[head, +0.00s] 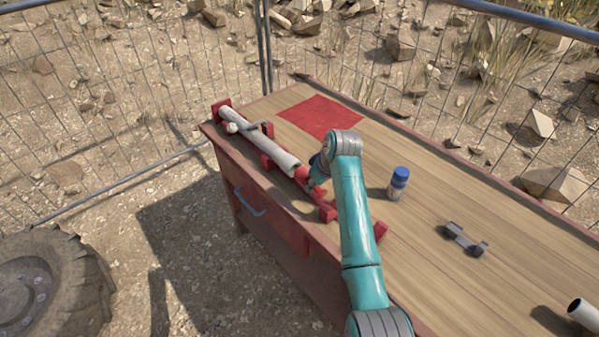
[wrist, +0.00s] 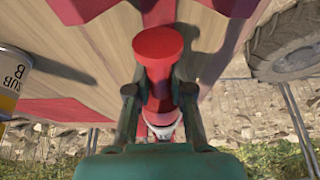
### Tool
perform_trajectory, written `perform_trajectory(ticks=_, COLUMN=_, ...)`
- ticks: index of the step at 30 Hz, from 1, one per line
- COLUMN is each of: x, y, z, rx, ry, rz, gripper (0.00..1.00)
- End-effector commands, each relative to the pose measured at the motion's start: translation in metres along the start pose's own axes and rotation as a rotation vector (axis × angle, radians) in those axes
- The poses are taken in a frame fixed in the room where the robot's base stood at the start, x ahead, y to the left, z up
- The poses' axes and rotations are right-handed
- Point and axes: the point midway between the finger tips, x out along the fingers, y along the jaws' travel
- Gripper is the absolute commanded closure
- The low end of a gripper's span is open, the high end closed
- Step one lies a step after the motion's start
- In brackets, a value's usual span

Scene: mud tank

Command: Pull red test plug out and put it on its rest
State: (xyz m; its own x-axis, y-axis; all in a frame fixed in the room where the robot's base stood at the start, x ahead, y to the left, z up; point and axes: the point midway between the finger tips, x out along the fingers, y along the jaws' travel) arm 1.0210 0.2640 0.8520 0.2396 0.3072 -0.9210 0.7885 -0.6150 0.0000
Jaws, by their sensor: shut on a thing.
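The red test plug (wrist: 158,45) has a round flat head and a narrower body, seen between my fingers in the wrist view. In the head view the plug (head: 302,174) shows as red at the near end of a long white pipe (head: 258,143). My gripper (wrist: 158,98) is shut on the plug body; in the head view my gripper (head: 314,184) is partly hidden by my arm. The pipe end (wrist: 164,130) shows just beyond the plug; how deep the plug sits in it is hidden. A red bracket (head: 328,211) stands near the plug; I cannot tell whether it is the rest.
The pipe lies in red supports along the left edge of a wooden bench (head: 437,195). A red mat (head: 322,115) lies at the back.

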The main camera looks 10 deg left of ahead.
Motion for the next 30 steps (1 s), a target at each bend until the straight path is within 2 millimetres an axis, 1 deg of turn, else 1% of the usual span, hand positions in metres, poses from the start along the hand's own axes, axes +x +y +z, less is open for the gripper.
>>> perform_trajectory(ticks=5, x=-0.001, y=0.000, z=0.000, rx=0.000, ry=0.000, rz=0.000, gripper=1.00)
perform_trajectory(ticks=8, x=-0.004, y=0.000, z=-0.002, rx=0.000, ry=0.001, rz=0.001, gripper=1.00)
perform_trajectory(ticks=30, x=-0.051, y=0.000, z=-0.022, rx=-0.001, ry=0.000, rz=0.000, gripper=1.00)
